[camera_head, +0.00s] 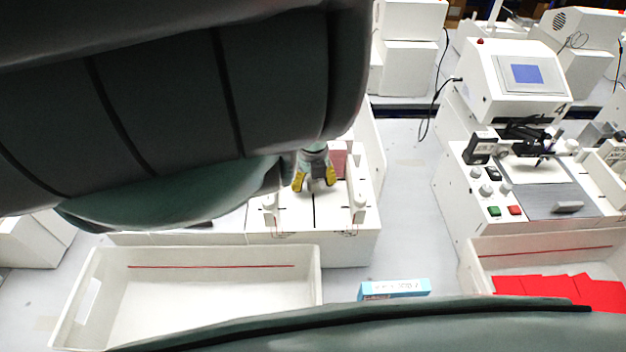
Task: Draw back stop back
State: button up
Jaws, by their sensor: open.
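A white plotter fixture (338,244) stands in the middle of the table, with a dark slot along its top and a white post at each side. A reddish-brown block (338,156) shows at its back; which part is the back stop I cannot tell for sure. My gripper (315,186) with yellow fingertips is open over the fixture's top, just in front of and left of the block. The fingertips are apart with nothing seen between them; whether they touch the fixture is unclear. My arm hides the fixture's left and rear parts.
An empty white bin (200,256) sits at front left. A blue-and-white box (394,289) lies right of it. A second bin (545,241) holds red cards (545,287). A plotter machine (516,80) with a screen stands at right. Grey table is clear between the machines.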

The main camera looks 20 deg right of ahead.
grip_shut()
dwell(0.5)
